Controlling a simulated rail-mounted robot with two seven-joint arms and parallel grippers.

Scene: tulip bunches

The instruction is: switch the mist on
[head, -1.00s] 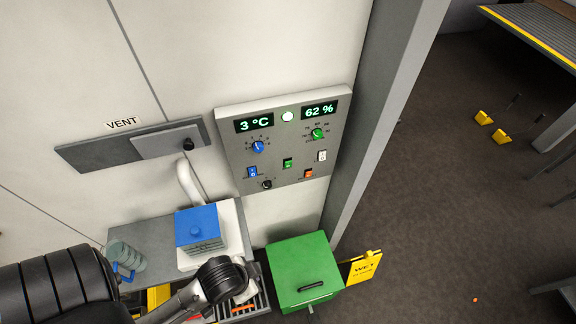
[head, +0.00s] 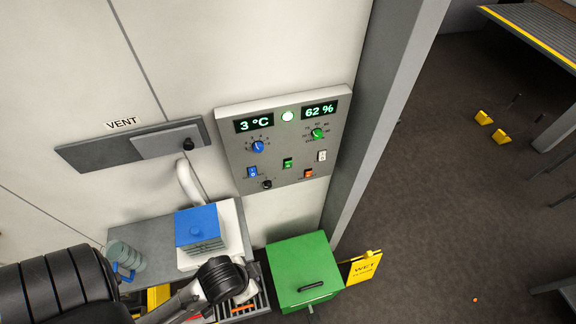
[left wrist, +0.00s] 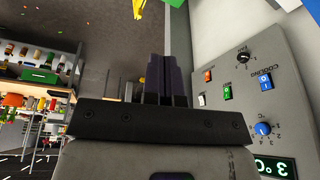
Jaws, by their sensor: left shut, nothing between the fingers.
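The control panel (head: 235,128) is a tilted grey box on the pale wall. In the left wrist view the panel (left wrist: 215,110) shows inverted at the right. My left gripper (left wrist: 165,75) is shut and empty, apart from it. My right gripper is out of view.
A vent slide (head: 165,142) is on the wall left of the panel. Below are a blue-topped box (head: 198,225) on a grey surface, a green bin (head: 300,262) and a yellow WET sign (head: 362,270). A grey post (head: 375,120) edges the wall; open floor lies beyond.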

